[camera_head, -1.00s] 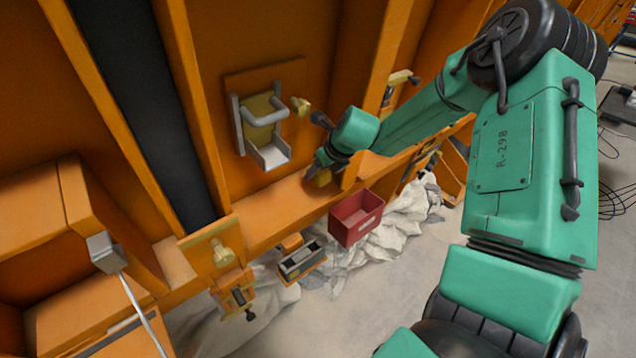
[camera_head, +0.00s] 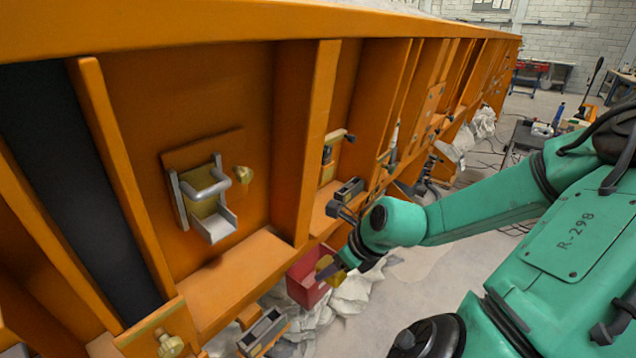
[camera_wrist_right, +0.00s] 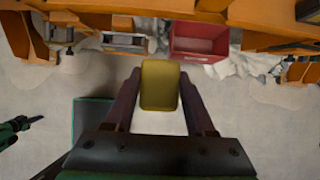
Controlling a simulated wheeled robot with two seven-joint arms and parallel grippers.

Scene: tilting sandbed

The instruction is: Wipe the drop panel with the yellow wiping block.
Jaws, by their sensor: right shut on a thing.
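My right gripper (camera_head: 332,268) is shut on the yellow wiping block (camera_head: 324,266). In the right wrist view, the yellow wiping block (camera_wrist_right: 159,84) stands between the two dark fingers of the gripper (camera_wrist_right: 160,95), clear of any surface there. In the head view it overlaps the red bin; I cannot tell its height. A panel with a grey handle and a small tray (camera_head: 214,226) is fixed to the orange wall on the left. I cannot tell for sure which surface is the drop panel.
The red bin (camera_head: 297,290) hangs low beside the orange ledge (camera_head: 226,285), and shows in the right wrist view (camera_wrist_right: 200,45). Orange ribs (camera_head: 318,140) stand out from the wall. A grey-and-orange holder (camera_head: 262,332) sits left of the bin.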

